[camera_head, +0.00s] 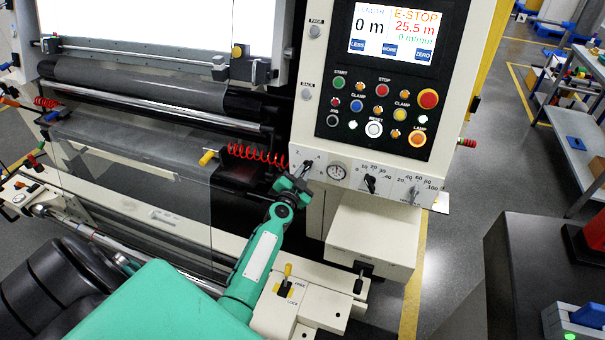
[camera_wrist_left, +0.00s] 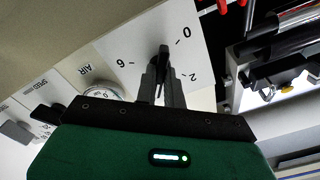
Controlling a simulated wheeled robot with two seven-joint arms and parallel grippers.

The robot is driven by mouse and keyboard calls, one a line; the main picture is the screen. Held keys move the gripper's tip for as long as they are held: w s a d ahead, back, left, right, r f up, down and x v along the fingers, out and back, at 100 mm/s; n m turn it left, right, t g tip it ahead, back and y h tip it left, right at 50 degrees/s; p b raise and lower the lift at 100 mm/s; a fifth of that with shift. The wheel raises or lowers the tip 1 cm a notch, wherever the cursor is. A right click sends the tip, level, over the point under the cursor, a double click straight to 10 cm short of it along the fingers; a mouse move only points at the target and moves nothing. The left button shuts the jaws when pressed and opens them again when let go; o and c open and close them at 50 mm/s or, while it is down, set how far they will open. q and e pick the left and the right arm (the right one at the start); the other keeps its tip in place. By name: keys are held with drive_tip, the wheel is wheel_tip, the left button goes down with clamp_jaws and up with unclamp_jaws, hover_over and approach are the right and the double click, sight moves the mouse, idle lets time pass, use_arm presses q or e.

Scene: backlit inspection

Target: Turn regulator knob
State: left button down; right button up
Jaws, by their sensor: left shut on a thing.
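The regulator knob (camera_head: 308,166) is a small black knob on the pale lower strip of the control panel, left of the air gauge (camera_head: 337,171). In the left wrist view the knob (camera_wrist_left: 163,52) stands in front of a white dial plate marked 0, 2 and 6. My left gripper (camera_head: 300,178) reaches up to it from below. In the left wrist view its two dark fingers (camera_wrist_left: 161,76) are shut on the knob, one on each side. The fingers and gripper body hide part of the knob and scale. My right gripper is not in view.
Two more black knobs, one on a 10-to-40 scale (camera_head: 369,183) and one at the right (camera_head: 414,193), sit along the same strip. Buttons and a lit screen (camera_head: 394,33) are above. A red coiled hose (camera_head: 256,153) hangs close left of my gripper. A cream box (camera_head: 371,240) juts out below.

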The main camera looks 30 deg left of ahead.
use_arm(q)
drive_tip(key=n, duration=0.8)
drive_tip(key=shift+n, duration=0.3)
drive_tip(key=n, duration=0.3)
drive_tip(key=shift+n, duration=0.3)
drive_tip(key=n, duration=0.3)
drive_tip(key=shift+d+n+b, duration=0.1)
drive_tip(key=shift+n+b, duration=0.2)
drive_tip(key=n, duration=0.4)
drive_tip(key=shift+n, duration=0.3)
drive_tip(key=n, duration=0.3)
drive_tip(key=shift+n+b, duration=0.3)
drive_tip(key=shift+b, duration=0.05)
drive_tip(key=n, duration=0.3)
drive_tip(key=shift+n, duration=2)
